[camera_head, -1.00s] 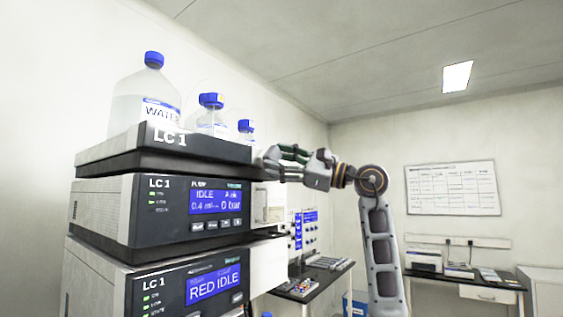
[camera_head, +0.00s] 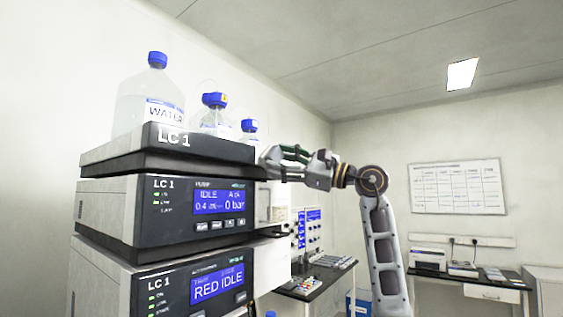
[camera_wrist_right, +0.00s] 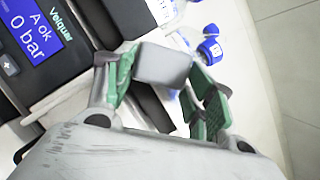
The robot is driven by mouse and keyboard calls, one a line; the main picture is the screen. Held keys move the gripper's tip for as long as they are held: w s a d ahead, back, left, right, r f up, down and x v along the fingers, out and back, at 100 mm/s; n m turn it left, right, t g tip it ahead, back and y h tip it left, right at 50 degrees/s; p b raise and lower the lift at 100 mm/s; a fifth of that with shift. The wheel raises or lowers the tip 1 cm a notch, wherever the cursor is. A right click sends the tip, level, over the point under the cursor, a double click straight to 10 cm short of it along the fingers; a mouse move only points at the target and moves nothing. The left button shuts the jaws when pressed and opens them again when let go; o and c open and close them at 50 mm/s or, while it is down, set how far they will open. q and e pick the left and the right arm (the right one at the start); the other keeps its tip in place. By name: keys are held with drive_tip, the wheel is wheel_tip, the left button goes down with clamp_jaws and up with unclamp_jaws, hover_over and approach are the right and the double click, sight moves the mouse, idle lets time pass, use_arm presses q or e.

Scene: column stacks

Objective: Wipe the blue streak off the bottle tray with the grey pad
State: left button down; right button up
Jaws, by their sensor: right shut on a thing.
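The bottle tray (camera_head: 205,148) is the dark-fronted top unit of the LC 1 stack, with bottles on it. My right gripper (camera_head: 272,165) is at the tray's right front corner. In the right wrist view its green-lined fingers (camera_wrist_right: 160,72) are shut on the grey pad (camera_wrist_right: 163,64). The pad is close to the tray; I cannot tell whether it touches. A small bluish patch shows beside the pad in the wrist view, but I cannot tell if it is the streak. In the head view the streak and pad cannot be made out. My left gripper is not in view.
A large water bottle (camera_head: 150,97) and two smaller blue-capped bottles (camera_head: 215,112) (camera_head: 249,130) stand on the tray. The pump unit (camera_head: 165,210) is directly below. A bench (camera_head: 318,277) with small items stands behind, to the right. Open room lies right of the stack.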

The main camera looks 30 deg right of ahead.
drive_tip(key=shift+w+d+p, duration=0.25)
drive_tip(key=shift+w+d, duration=0.1)
drive_tip(key=shift+d, duration=0.55)
drive_tip(key=shift+w+d+p, duration=0.25)
drive_tip(key=shift+w+d, duration=0.1)
drive_tip(key=shift+d, duration=0.5)
drive_tip(key=shift+w+d+p, duration=0.25)
drive_tip(key=shift+w+d, duration=0.05)
drive_tip(key=shift+d, duration=0.35)
drive_tip(key=shift+w+d+p, duration=0.25)
drive_tip(key=shift+d+p, duration=0.05)
drive_tip(key=shift+d, duration=0.3)
drive_tip(key=shift+w+d+p, duration=0.25)
drive_tip(key=shift+w+d, duration=0.05)
drive_tip(key=shift+d, duration=0.35)
drive_tip(key=shift+a, duration=0.15)
drive_tip(key=a, duration=0.1)
drive_tip(key=s+a, duration=0.1)
drive_tip(key=a+b, duration=0.1)
drive_tip(key=shift+s+a, duration=0.3)
drive_tip(key=shift+s, duration=0.05)
drive_tip(key=shift+a, duration=0.1)
drive_tip(key=shift+s+a, duration=0.25)
drive_tip(key=shift+a, duration=0.35)
drive_tip(key=shift+s+a, duration=0.25)
drive_tip(key=shift+a, duration=0.35)
drive_tip(key=shift+s+a, duration=0.25)
drive_tip(key=shift+a, duration=0.35)
